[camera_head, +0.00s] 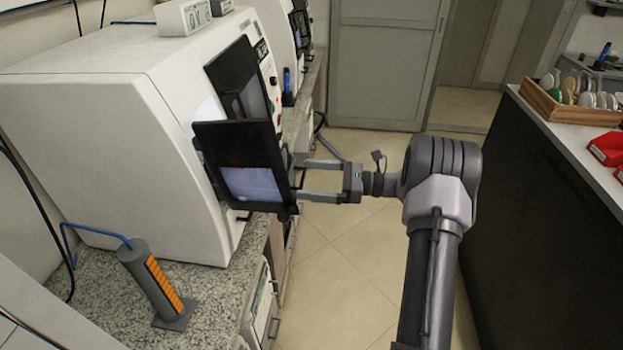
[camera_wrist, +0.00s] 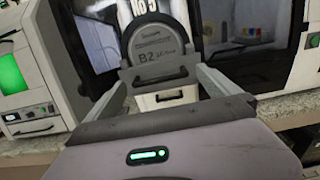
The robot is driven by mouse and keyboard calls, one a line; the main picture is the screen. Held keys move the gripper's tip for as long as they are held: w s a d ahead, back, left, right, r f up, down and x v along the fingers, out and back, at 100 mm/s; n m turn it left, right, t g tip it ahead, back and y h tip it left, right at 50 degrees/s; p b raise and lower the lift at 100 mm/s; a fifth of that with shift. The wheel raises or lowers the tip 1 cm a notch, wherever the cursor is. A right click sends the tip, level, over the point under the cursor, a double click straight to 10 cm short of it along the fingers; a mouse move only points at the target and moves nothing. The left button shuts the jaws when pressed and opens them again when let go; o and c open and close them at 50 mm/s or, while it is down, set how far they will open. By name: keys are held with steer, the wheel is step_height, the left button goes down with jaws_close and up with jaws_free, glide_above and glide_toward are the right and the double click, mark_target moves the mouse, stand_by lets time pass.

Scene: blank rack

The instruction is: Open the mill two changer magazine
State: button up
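The nearest mill is a white machine (camera_head: 90,110) on the granite counter. Its front has dark-framed panels, with a lower one (camera_head: 250,180) tilted out. My gripper (camera_head: 300,178) is in front of this panel. The head view mostly hides the disc behind the panel. Beyond the disc, the wrist view shows a white drawer front (camera_wrist: 167,98) with a dark handle, closed as seen. I cannot tell which part is the changer magazine.
A second machine (camera_head: 276,22) stands farther along the counter. A grey cylinder with an orange strip (camera_head: 155,283) stands on the near counter (camera_head: 95,290). On the right, a dark bench (camera_head: 540,200) holds a wooden rack (camera_head: 565,108) of several discs and red bins. Tiled floor lies between.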

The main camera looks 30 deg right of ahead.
steer(key=p+v, duration=0.2)
steer(key=v, duration=1.5)
steer(key=shift+d+p, duration=0.15)
steer(key=shift+p, duration=0.2)
